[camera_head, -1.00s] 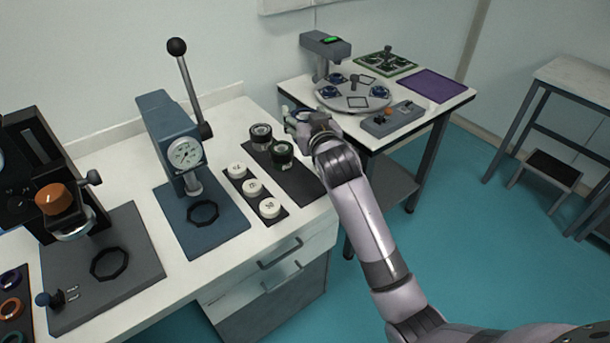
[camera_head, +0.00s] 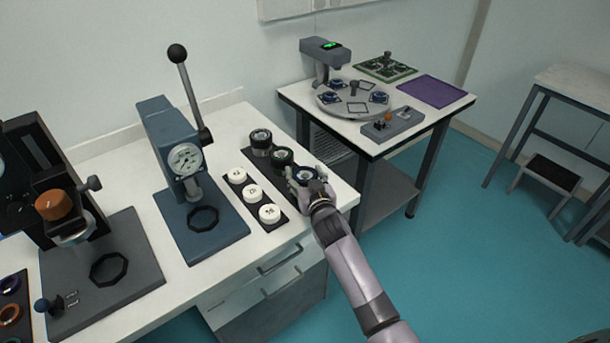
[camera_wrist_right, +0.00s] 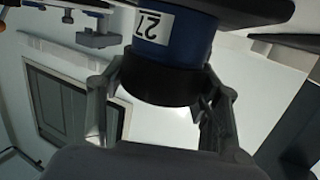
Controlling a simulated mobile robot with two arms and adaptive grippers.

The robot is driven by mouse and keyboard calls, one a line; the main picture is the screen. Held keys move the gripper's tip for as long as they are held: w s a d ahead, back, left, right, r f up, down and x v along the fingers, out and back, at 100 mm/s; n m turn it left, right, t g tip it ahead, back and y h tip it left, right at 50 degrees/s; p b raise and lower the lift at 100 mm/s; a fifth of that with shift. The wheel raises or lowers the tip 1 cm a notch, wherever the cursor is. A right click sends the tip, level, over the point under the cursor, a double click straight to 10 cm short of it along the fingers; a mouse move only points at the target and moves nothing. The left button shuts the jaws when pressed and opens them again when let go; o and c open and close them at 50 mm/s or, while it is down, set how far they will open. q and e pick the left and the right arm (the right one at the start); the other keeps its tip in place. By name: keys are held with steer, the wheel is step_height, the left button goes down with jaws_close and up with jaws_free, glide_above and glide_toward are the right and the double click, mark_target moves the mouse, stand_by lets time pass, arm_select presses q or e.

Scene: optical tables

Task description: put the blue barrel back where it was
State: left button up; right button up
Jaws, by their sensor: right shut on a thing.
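My right gripper (camera_head: 312,190) is shut on the blue barrel (camera_head: 305,174), at the front right end of the dark barrel mat (camera_head: 284,188). In the right wrist view the blue barrel (camera_wrist_right: 188,38) has a white label reading 27 and a black ring, with the fingers (camera_wrist_right: 160,105) on either side of it. I cannot tell whether the barrel touches the mat. A black barrel (camera_head: 261,142) and a dark green-marked barrel (camera_head: 283,158) stand in a row behind it. My left gripper is not in view.
White round weights (camera_head: 252,192) sit on a strip left of the mat. A blue press (camera_head: 170,150) with a raised lever stands further left. The side table (camera_head: 440,122) holds a round turntable (camera_head: 340,104) and a control box (camera_head: 392,124).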

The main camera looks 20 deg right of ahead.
steer(key=o, duration=1.4)
steer(key=s+r, duration=0.2)
steer(key=s, duration=1)
steer(key=shift+a+b, duration=0.2)
steer(key=shift+b, duration=0.15)
